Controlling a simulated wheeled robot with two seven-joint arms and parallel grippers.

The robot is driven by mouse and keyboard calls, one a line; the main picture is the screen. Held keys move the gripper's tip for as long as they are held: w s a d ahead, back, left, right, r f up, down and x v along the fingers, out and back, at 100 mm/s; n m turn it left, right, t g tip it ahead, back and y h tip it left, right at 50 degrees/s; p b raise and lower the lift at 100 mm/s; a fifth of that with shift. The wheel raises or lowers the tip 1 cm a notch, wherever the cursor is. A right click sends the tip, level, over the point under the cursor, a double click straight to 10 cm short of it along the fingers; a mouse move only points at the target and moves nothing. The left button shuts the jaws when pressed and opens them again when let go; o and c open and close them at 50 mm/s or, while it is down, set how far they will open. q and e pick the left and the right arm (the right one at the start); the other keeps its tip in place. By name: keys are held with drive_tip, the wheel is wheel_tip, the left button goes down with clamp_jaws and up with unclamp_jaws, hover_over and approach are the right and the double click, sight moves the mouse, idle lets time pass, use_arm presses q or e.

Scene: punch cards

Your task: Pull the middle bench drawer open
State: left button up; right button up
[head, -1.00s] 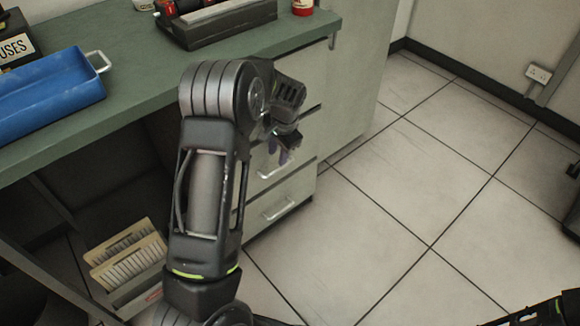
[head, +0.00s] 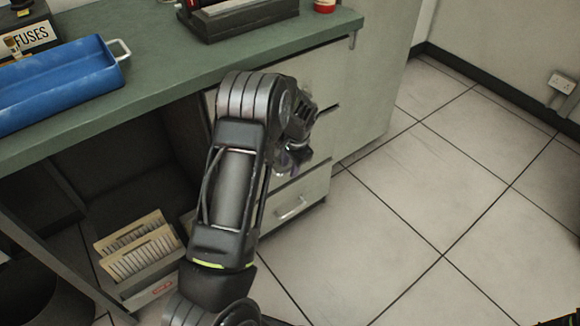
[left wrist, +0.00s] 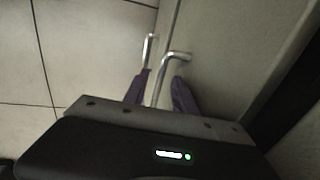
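The middle bench drawer (head: 322,143) is the pale front between the top drawer and the bottom drawer under the green bench top. It looks shut or nearly so. My left gripper (head: 291,162) is in front of it and hides its handle in the head view. In the left wrist view, my left gripper (left wrist: 161,76) has its two dark purple fingers apart, with a metal bar handle (left wrist: 165,75) running between them. I see a gap on each side of the bar. My right gripper is not in view.
The bottom drawer's handle (head: 291,209) sits below my left gripper. The green bench top (head: 170,95) overhangs the drawers and carries a blue tray (head: 60,85). A card box (head: 140,255) stands on the floor at left. The tiled floor (head: 400,220) to the right is clear.

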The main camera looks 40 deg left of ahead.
use_arm(q)
drive_tip(key=shift+c, duration=0.3)
clamp_jaws()
idle(1.1)
